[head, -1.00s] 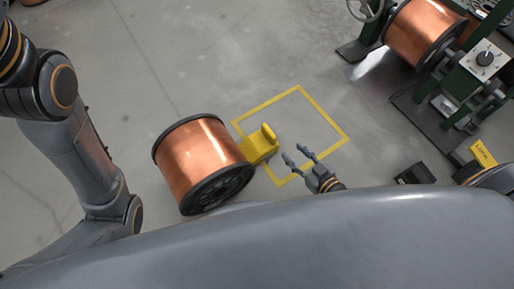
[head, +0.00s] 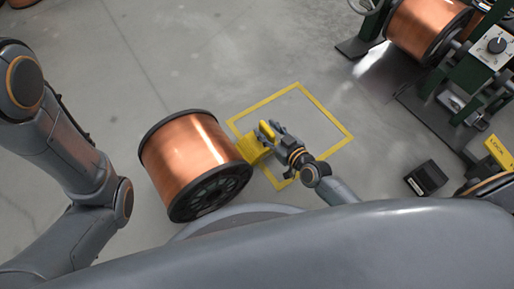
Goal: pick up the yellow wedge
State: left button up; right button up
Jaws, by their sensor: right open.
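The yellow wedge (head: 251,149) sits on the floor against the right side of a large copper spool (head: 188,160). Its raised handle (head: 266,131) stands at its upper right. My right gripper (head: 274,137) is open, with its fingers at the wedge's handle. One finger shows beside the handle; I cannot tell whether the fingers touch it. My left arm comes in at the left, but its gripper is not in view.
A yellow square outline (head: 324,109) is painted on the grey floor around the wedge area. A machine holding another copper spool (head: 424,27) stands at the upper right. A small black box (head: 426,178) lies right of the square. The floor above the square is clear.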

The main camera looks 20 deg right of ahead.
jog(key=shift+w, duration=0.15)
grip_shut()
jog(key=shift+r, duration=0.1)
dwell(0.3)
